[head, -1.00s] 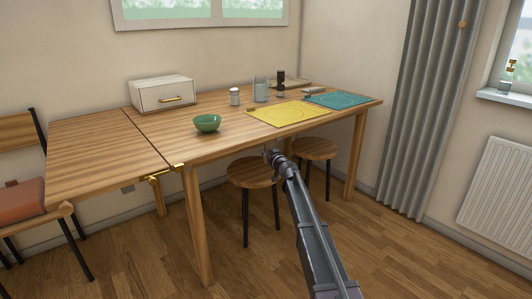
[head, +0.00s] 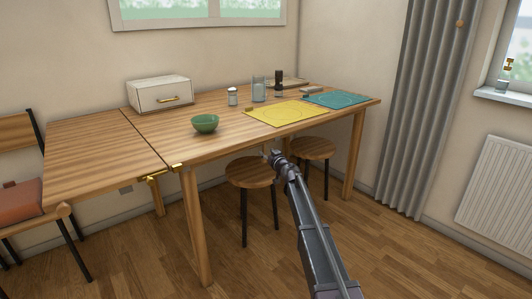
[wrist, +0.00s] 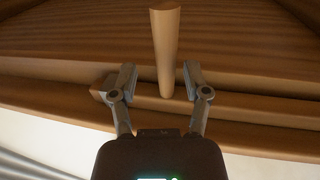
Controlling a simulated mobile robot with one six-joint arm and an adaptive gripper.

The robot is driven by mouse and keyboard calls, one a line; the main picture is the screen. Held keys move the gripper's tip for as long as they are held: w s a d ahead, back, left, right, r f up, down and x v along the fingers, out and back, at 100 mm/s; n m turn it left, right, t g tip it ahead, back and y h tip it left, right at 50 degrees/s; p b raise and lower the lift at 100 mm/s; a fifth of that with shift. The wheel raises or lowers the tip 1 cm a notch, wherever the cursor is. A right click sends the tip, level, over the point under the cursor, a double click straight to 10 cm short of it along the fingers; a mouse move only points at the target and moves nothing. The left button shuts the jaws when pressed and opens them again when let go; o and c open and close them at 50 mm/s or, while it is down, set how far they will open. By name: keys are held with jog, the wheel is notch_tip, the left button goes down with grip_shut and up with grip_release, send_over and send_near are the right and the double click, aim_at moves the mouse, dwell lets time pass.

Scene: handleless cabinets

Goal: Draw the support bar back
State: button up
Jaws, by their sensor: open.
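My gripper (head: 269,154) is at the front edge of the wooden table (head: 190,150), above a round stool in the head view. In the wrist view my gripper (wrist: 161,82) is open, one finger on each side of a round wooden rod (wrist: 166,50). The rod's rounded end lies between the fingers, with a gap on both sides. Behind it runs a long horizontal wooden bar (wrist: 245,107) below a wider wooden surface. I cannot tell for certain which piece is the support bar, or whether rod and bar are joined. The table's left leaf (head: 95,160) is level with the top.
On the table are a green bowl (head: 205,123), a white drawer box (head: 160,93), a yellow mat (head: 286,113), a teal mat (head: 336,99) and jars. Stools (head: 250,173) stand under the front edge. A chair (head: 22,195) is at left. Floor in front is clear.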

jog(key=v, duration=1)
jog(key=s+d+f+g+p, duration=0.1)
jog(key=s+f+g, duration=0.2)
jog(key=s, duration=0.4)
jog(key=s+d+f+g+h+p, duration=0.1)
jog(key=s+f+g+p, duration=0.15)
jog(key=s, duration=0.55)
jog(key=s+d+f+g, duration=0.1)
jog(key=s+f+g, duration=0.25)
jog(key=s, duration=0.35)
jog(key=s+d+f+m+g+h+p, duration=0.1)
jog(key=s+d+m+g+h+p, duration=0.2)
jog(key=s+d, duration=0.5)
jog(key=s+d+f+m+g+h+p, duration=0.1)
jog(key=s+d+m+g+h, duration=0.3)
jog(key=s, duration=0.8)
notch_tip(320, 180, up, 37)
jog(key=n+p, duration=0.1)
jog(key=p, duration=3.6)
jog(key=shift+d+h, duration=0.3)
jog(key=shift+h, duration=0.1)
